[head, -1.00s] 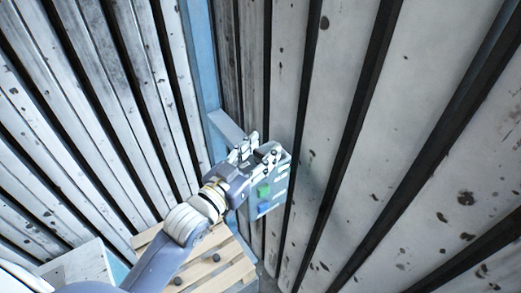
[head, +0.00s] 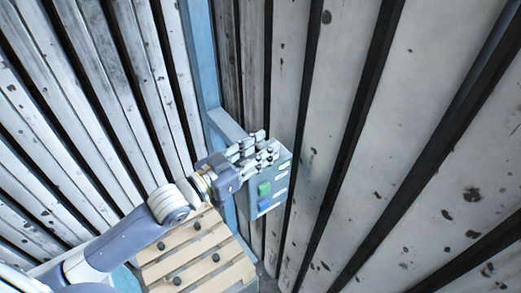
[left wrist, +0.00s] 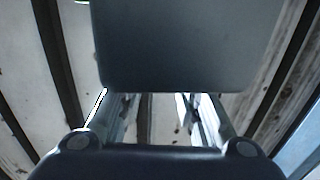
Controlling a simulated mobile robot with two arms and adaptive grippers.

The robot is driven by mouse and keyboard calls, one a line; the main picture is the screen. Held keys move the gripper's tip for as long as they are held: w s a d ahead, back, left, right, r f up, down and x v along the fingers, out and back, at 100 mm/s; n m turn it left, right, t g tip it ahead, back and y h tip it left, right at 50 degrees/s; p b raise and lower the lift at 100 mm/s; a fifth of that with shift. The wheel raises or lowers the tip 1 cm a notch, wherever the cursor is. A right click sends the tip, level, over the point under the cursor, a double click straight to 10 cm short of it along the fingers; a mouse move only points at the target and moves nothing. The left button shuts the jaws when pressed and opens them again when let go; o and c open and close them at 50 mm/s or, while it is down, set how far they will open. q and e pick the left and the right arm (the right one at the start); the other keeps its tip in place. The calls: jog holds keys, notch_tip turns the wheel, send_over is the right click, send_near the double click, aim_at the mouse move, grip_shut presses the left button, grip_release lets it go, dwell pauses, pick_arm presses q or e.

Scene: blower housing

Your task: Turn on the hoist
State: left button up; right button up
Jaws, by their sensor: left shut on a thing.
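A grey control box (head: 284,173) hangs by the corner of the walls in the head view. Its face carries a green button (head: 264,189), a blue button (head: 264,206) below it and several small white labels. My left gripper (head: 267,146) is at the top of the box, above the green button, and covers its upper part. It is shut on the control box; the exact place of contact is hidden. In the left wrist view a dark grey flat surface (left wrist: 190,45) fills the top centre, and the fingers (left wrist: 155,110) reach toward it. My right gripper is not in view.
A wooden slatted pallet (head: 205,270) with dark round spots lies below my left arm. Slatted, stained walls rise on both sides. A blue post (head: 199,60) with a grey bracket (head: 228,125) stands just left of the box. The right side before the wall looks clear.

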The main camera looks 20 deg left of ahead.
aim_at(259, 150)
pick_arm(q)
jog(key=shift+m+g+h+b, duration=0.6)
jog(key=shift+m+h+b, duration=0.15)
jog(key=shift+h, duration=0.15)
jog(key=o, duration=1.1)
jog(key=v, duration=0.5)
jog(key=shift+v, duration=3.45)
